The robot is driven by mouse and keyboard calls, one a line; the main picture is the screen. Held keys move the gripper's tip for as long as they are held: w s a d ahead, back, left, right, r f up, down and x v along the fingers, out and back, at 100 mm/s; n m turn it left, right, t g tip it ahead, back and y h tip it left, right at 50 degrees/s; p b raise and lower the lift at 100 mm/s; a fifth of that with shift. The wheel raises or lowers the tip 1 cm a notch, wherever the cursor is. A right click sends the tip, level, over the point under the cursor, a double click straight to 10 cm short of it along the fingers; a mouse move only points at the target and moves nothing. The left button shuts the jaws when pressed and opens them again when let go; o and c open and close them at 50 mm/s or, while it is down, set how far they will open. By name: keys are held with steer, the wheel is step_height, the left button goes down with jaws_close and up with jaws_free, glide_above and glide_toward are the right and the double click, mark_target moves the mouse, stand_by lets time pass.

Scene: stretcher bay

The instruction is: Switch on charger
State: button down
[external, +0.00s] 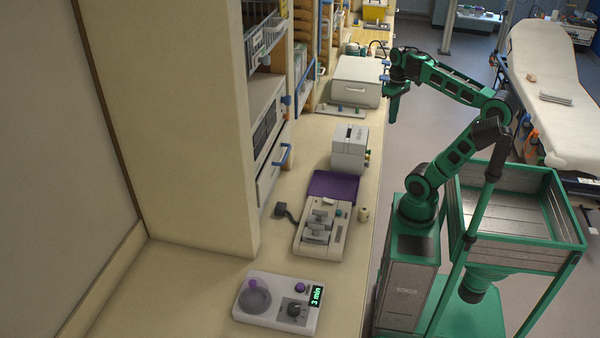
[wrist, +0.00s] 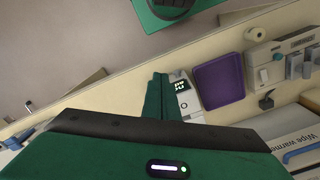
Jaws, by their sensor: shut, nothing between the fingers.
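My gripper (external: 392,118) is shut and empty, pointing down beside the counter's outer edge, near the large white box. In the wrist view its closed green fingers (wrist: 159,97) stand in front of a small pale device with a lit display (wrist: 180,84), partly hiding it. No label reading charger is legible, so I cannot tell for certain which device it is. Candidates on the counter are a grey box with a top slot and coloured side knobs (external: 349,150) and a pale unit with several grey upright parts (external: 321,228). My gripper is apart from both.
A purple tray (external: 333,186) lies between them. A "3 min" timer unit (external: 279,302) stands at the front. A white box (external: 357,80) and a strip with buttons (external: 344,111) are farther back.

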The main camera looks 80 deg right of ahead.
steer(key=n+t, duration=0.2)
steer(key=n, duration=0.4)
glide_above(324, 199)
steer(key=s, duration=0.4)
steer(key=shift+w+d+f, duration=0.15)
steer(key=shift+f, duration=2.1)
steer(key=w+f, duration=0.1)
steer(key=f, duration=0.3)
steer(key=w+f, duration=0.1)
steer(key=f, duration=0.4)
steer(key=w+f, duration=0.1)
steer(key=f, duration=0.3)
steer(key=shift+f, duration=0.35)
